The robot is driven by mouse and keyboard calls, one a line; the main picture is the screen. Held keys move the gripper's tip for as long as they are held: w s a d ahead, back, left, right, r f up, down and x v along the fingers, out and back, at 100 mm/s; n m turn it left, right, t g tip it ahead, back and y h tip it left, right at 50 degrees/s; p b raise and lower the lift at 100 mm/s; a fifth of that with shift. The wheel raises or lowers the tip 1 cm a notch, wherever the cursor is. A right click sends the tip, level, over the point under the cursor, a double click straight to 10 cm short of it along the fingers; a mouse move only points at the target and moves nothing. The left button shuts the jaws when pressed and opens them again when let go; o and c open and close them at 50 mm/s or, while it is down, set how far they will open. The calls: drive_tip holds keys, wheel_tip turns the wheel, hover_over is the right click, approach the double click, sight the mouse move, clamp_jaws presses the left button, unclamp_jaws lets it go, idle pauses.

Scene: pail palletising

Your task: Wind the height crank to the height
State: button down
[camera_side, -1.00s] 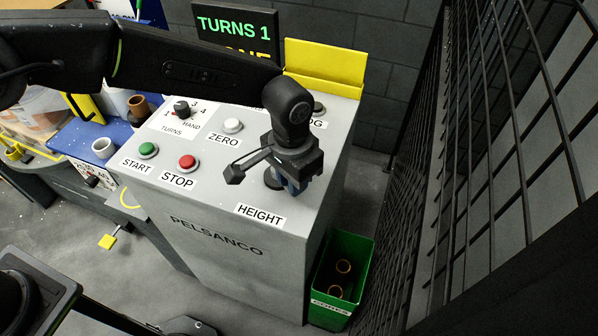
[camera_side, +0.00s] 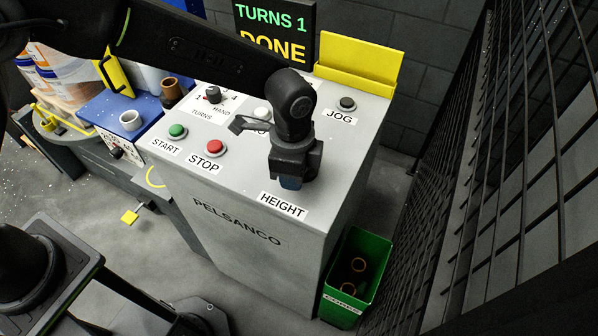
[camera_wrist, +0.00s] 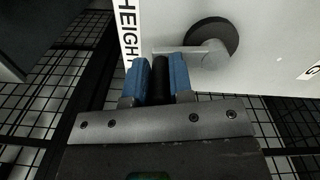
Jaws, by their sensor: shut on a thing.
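The height crank shows in the wrist view as a round dark hub (camera_wrist: 212,38) with a short grey arm (camera_wrist: 185,50) and a black handle (camera_wrist: 160,82). My gripper (camera_wrist: 160,72) is shut on that handle, with a blue pad on each side of it. In the side view my gripper (camera_side: 290,182) is low over the front of the grey machine top, just behind the HEIGHT label (camera_side: 283,206). It hides the crank there.
The display (camera_side: 272,32) reads TURNS 1 DONE. Green start (camera_side: 177,131) and red stop (camera_side: 215,147) buttons lie left of my gripper, the JOG button (camera_side: 347,104) behind right. A green bin (camera_side: 366,258) stands right, beside the mesh fence (camera_side: 490,150).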

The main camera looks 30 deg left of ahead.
drive_tip(key=shift+a+m, duration=0.35)
drive_tip(key=shift+m, duration=0.15)
drive_tip(key=c, duration=1)
unclamp_jaws()
wheel_tip(320, 180, up, 14)
drive_tip(key=shift+w+f, duration=0.1)
